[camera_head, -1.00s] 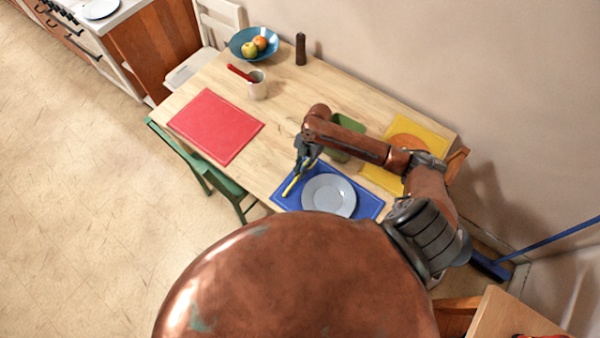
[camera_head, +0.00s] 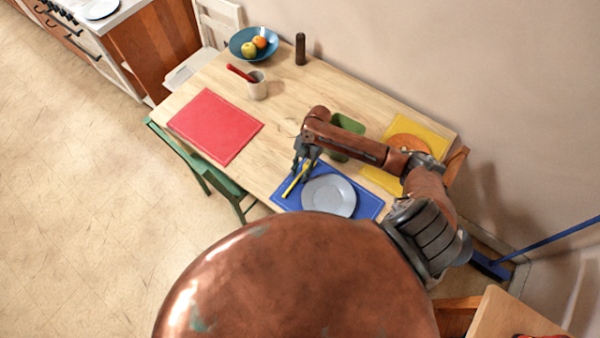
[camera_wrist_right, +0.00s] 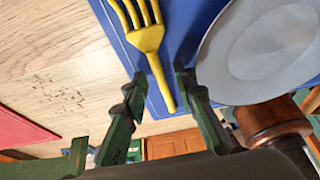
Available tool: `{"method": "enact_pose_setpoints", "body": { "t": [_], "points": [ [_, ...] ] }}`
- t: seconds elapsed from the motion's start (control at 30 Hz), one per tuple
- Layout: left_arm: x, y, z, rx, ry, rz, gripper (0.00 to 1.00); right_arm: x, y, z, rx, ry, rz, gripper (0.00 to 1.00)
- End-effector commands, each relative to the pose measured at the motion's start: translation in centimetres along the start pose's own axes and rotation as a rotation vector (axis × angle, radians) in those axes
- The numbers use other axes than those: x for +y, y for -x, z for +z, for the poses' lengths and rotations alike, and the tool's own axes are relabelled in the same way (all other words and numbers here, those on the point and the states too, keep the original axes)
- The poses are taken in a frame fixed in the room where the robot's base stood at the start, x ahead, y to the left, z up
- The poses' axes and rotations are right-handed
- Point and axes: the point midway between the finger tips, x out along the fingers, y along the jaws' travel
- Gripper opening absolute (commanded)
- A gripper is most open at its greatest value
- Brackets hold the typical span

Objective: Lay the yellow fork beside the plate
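The yellow fork (camera_head: 292,186) lies on the blue placemat (camera_head: 367,205), along its left side, beside the pale grey-blue plate (camera_head: 328,196). In the right wrist view the fork (camera_wrist_right: 150,42) has its tines at the top and its handle toward me. The plate (camera_wrist_right: 262,50) is to its right, with a strip of mat between. My right gripper (camera_head: 303,174) is over the fork's handle end. In the wrist view its fingers (camera_wrist_right: 160,76) are spread, one on each side of the handle, with gaps visible. My left gripper is not in view.
A red placemat (camera_head: 215,126) lies bare at left. A green container (camera_head: 347,137) stands behind my right forearm, near a yellow placemat (camera_head: 377,178) with an orange plate (camera_head: 408,143).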

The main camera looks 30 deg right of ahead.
Motion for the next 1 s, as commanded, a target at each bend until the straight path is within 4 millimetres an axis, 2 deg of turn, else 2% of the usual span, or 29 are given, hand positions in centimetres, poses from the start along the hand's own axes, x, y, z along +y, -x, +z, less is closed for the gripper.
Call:
{"method": "enact_pose_setpoints", "body": {
  "t": [0.17, 0.4, 0.6, 0.8, 1.0],
  "points": [
    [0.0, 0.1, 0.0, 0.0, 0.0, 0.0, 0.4, 0.0, 2.1, 0.1, -0.003, 0.0, 0.001, 0.26],
    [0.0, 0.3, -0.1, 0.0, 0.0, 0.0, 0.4, 0.1, 7.2, 0.1, -0.003, 0.001, 0.002, 0.26],
    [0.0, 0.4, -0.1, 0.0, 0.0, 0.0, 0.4, 0.1, 10.6, 0.0, -0.002, 0.0, 0.002, 0.26],
    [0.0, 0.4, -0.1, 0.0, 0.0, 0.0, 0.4, 0.0, 12.0, -0.1, 0.0, 0.001, -0.001, 0.26],
    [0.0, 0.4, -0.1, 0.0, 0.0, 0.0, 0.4, 0.0, 12.1, -0.1, 0.0, 0.001, 0.0, 0.26]
  ]
}}
